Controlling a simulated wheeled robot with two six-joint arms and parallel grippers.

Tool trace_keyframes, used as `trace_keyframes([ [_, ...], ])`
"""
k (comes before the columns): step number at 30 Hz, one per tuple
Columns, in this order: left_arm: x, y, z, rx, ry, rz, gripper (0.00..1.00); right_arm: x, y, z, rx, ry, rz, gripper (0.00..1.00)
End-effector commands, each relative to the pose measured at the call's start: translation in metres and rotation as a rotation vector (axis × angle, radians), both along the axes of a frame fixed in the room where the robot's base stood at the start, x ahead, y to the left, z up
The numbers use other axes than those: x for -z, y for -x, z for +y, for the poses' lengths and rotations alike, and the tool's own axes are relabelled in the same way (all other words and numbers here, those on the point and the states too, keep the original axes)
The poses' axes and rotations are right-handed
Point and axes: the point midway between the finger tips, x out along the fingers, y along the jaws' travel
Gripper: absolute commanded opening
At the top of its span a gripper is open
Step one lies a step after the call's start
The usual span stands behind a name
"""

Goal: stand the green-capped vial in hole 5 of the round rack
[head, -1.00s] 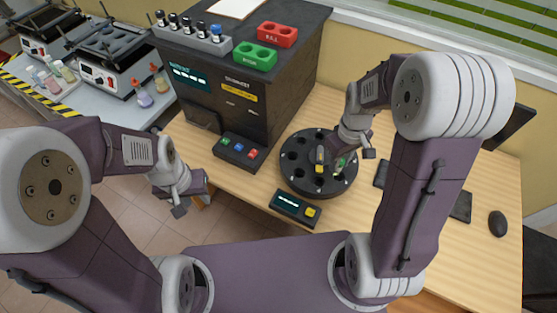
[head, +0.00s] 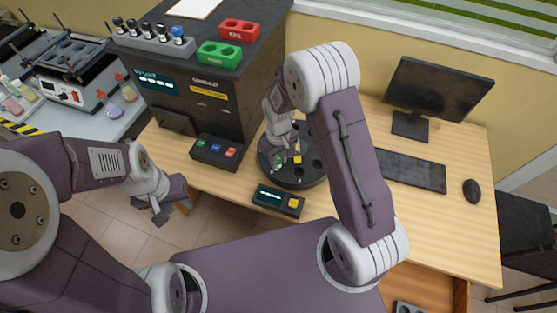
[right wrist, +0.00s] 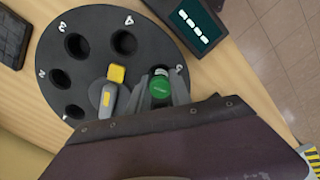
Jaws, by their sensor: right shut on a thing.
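The round rack (head: 318,180) is a black disc with numbered holes on the desk; it fills the upper left of the right wrist view (right wrist: 88,20). My right gripper (right wrist: 162,90) is shut on the green-capped vial (right wrist: 161,86), at the hole beside the mark that looks like 5. The fingers and cap hide most of that hole, so I cannot tell how deep the vial sits. In the head view my right gripper (head: 283,156) is over the rack's left part. My left gripper (head: 160,208) hangs off the desk's left front, apart from everything; its jaw opening is unclear.
A grey handle with a yellow tip (right wrist: 115,80) stands at the rack's middle, close beside my right gripper. A small display box (head: 278,200) lies in front of the rack, and a button box (head: 217,151) to its left. A keyboard (head: 410,170) lies right.

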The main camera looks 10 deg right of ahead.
Motion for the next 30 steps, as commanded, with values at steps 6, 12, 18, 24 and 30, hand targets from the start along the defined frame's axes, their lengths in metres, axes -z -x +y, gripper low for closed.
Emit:
trace_keyframes([
  [6,0.000,0.000,0.000,0.000,0.000,0.000,0.36,0.008,0.000,0.000,0.000,-0.001,-0.002,0.00],
  [12,0.002,0.000,0.000,0.000,0.000,0.000,0.36,0.011,0.000,0.000,0.000,0.000,-0.001,0.00],
  [18,0.002,0.000,0.000,0.000,0.000,0.000,0.36,0.011,0.000,0.000,0.000,0.000,-0.001,0.47],
  [24,-0.001,0.000,0.000,0.000,0.000,0.000,0.36,0.006,0.000,0.000,0.000,-0.001,-0.002,0.47],
  [30,-0.001,0.000,0.000,0.000,0.000,0.000,0.36,-0.033,-0.002,0.000,0.000,-0.001,-0.008,0.47],
])
